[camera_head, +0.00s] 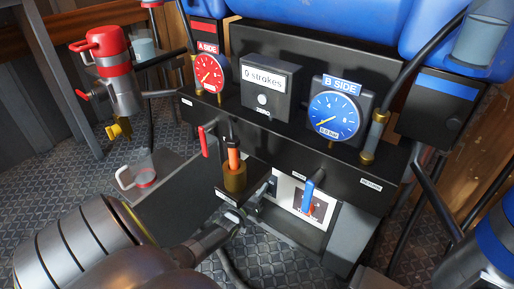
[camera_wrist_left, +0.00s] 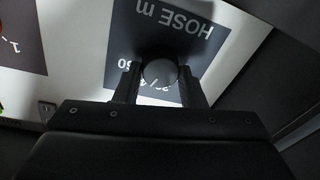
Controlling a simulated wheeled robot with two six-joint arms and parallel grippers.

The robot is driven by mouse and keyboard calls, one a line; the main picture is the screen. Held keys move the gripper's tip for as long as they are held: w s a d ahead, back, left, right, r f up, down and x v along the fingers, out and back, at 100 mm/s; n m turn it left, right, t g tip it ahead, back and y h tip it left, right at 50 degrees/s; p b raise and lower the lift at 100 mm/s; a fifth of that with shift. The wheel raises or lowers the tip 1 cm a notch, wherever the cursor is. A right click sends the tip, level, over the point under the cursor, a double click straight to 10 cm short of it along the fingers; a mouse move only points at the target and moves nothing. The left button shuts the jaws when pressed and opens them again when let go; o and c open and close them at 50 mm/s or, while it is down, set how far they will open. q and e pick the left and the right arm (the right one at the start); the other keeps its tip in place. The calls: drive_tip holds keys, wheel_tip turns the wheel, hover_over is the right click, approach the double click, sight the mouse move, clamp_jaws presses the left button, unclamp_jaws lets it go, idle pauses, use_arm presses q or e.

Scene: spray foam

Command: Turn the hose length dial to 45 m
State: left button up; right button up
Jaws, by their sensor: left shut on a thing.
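The hose length dial shows in the left wrist view as a round dark knob (camera_wrist_left: 160,73) on a dark label plate (camera_wrist_left: 190,30) that reads "HOSE m" upside down. Numbers below the knob are partly covered, so the dial's setting cannot be read. My left gripper (camera_wrist_left: 158,88) has one finger on each side of the knob and is shut on it. In the head view my left arm comes in from the lower left, and its gripper (camera_head: 236,217) reaches the lower front of the machine. The dial cannot be made out there. My right gripper is not in view.
A brass cup with an orange handle (camera_head: 234,178) stands just above my left gripper. A red lever (camera_head: 206,140), red gauge (camera_head: 209,73) and blue gauge (camera_head: 335,115) are higher up.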

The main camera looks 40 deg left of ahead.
use_arm(q)
drive_tip(key=shift+m, duration=0.3)
drive_tip(key=o, duration=1)
